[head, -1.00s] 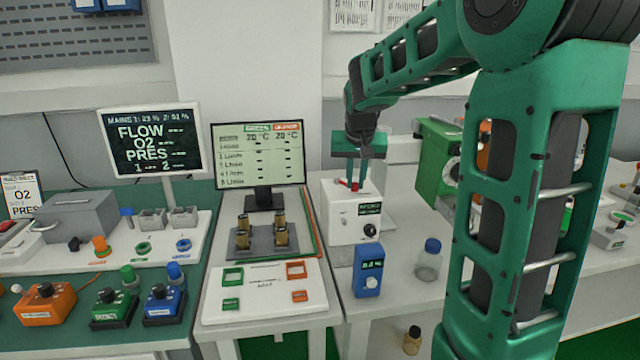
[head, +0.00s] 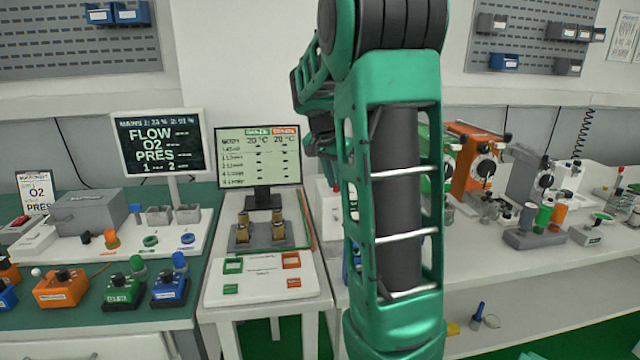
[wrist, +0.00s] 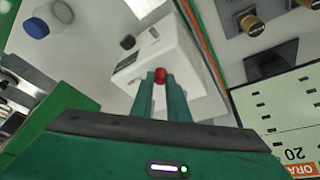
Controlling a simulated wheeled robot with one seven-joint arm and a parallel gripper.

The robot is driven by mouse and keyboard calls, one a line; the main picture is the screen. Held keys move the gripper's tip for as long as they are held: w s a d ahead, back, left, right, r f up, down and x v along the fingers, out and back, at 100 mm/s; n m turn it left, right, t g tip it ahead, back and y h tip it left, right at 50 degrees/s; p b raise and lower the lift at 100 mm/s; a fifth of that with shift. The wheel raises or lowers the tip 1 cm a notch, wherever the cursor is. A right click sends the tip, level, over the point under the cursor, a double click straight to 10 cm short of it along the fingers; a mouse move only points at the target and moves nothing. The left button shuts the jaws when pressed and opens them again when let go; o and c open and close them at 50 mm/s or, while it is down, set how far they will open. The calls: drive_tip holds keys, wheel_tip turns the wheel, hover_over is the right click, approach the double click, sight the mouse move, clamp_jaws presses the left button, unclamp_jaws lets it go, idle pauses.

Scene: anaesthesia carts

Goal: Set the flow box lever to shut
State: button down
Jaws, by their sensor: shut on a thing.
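The flow box is a white box (wrist: 190,62) with a red-tipped lever (wrist: 160,75) on the side towards my gripper. In the wrist view my gripper (wrist: 160,82) has its two green fingers close together on either side of the red tip, shut on it. In the head view my arm covers most of the flow box; only a white sliver (head: 322,198) shows left of the arm. The fingertips are hidden there. I cannot tell which setting the lever points to.
A monitor (head: 258,157) and a grey block with brass-coloured posts (head: 262,234) stand left of the flow box. A blue-capped bottle (wrist: 38,28) stands near it in the wrist view. Orange (head: 480,165) and grey (head: 530,165) machines stand to the right of my arm.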

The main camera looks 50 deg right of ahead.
drive_tip(key=shift+w+a+f, duration=0.1)
idle(0.4)
drive_tip(key=c, duration=1.7)
unclamp_jaws()
drive_tip(key=shift+w, duration=0.1)
drive_tip(key=v, duration=1)
drive_tip(key=shift+w+a+r, duration=0.1)
drive_tip(key=shift+w+r, duration=0.05)
drive_tip(key=shift+r, duration=0.2)
